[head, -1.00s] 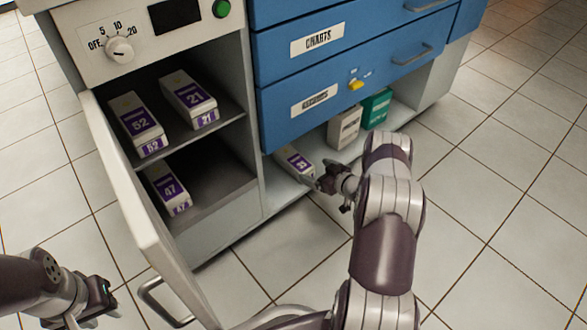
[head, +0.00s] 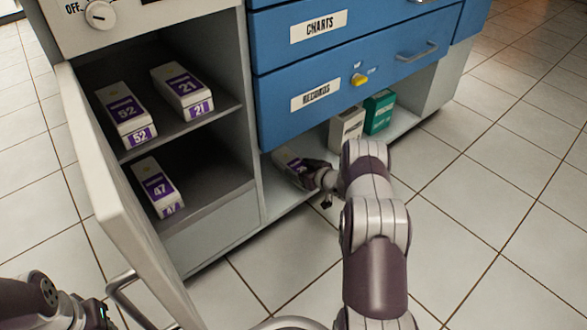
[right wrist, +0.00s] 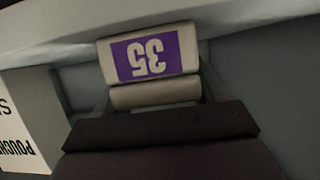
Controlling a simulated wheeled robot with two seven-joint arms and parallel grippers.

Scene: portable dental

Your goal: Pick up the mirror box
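No label that I can read says mirror. A white box with a purple "35" label (head: 285,159) lies on the low open shelf under the blue drawers. My right gripper (head: 308,172) is at its near end and partly covers it. In the right wrist view the box (right wrist: 150,56) lies straight ahead of the gripper, with dark finger parts close along both sides. I cannot tell whether they press on it. My left gripper (head: 97,316) is at the bottom left, partly cut off and away from the boxes.
A white box (head: 346,128), marked "POUCH..." in the right wrist view (right wrist: 20,135), and a green box (head: 379,112) stand on the same shelf. Boxes 52 (head: 126,112), 21 (head: 182,90) and 47 (head: 158,187) are in the left cupboard. Its door (head: 120,215) is open.

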